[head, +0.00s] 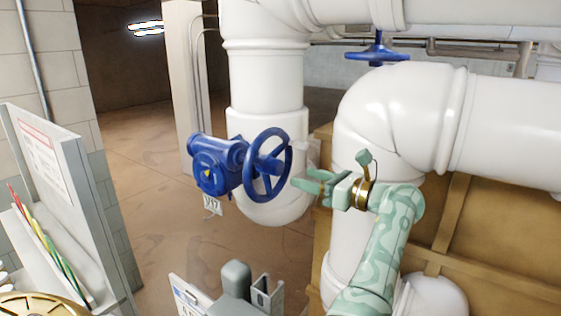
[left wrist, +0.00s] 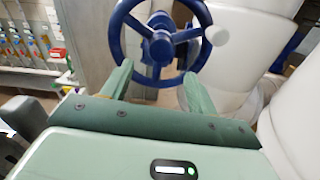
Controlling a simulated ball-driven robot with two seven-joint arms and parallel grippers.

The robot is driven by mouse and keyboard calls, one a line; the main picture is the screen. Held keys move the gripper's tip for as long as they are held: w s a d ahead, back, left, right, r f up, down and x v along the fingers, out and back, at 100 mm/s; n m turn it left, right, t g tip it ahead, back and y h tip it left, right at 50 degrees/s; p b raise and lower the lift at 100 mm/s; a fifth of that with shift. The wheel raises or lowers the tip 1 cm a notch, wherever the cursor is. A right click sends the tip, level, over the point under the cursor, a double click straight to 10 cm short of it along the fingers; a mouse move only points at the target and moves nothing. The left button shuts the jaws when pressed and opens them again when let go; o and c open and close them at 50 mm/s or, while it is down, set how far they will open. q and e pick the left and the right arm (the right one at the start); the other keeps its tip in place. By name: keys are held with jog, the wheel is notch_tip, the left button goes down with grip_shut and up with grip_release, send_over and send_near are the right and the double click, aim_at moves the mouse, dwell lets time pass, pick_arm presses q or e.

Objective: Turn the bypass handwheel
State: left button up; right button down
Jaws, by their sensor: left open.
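A blue handwheel (head: 267,165) on a blue valve body (head: 213,163) is fixed to a thick white pipe in the head view. A tag below reads what looks like V17; I cannot read the word bypass. My left gripper (head: 309,180) is just right of the wheel, open and empty. In the left wrist view the wheel (left wrist: 160,45) fills the top middle, with spokes, a hub and a pale knob on its right. The open fingers (left wrist: 158,76) point at its lower rim, one on each side; I cannot tell whether they touch. My right gripper is not in view.
A second blue handwheel (head: 378,52) sits higher on the white pipework. A large white elbow pipe (head: 395,115) stands behind my left arm. A grey cabinet panel (head: 55,170) with coloured rods is at the left. Brown floor (head: 150,150) is clear between it and the valve.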

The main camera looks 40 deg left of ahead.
aim_at(280, 170)
pick_arm(q)
jog(key=a+p, duration=0.1)
jog(key=a, duration=0.1)
jog(key=a+p, duration=0.1)
jog(key=a, duration=0.2)
jog(key=a+p, duration=0.1)
jog(key=a, duration=0.1)
jog(key=shift+s+a+r, duration=0.15)
jog(key=shift+s, duration=0.2)
jog(key=shift+s+a, duration=0.1)
jog(key=shift+a, duration=0.55)
jog(key=shift+f, duration=0.2)
grip_shut()
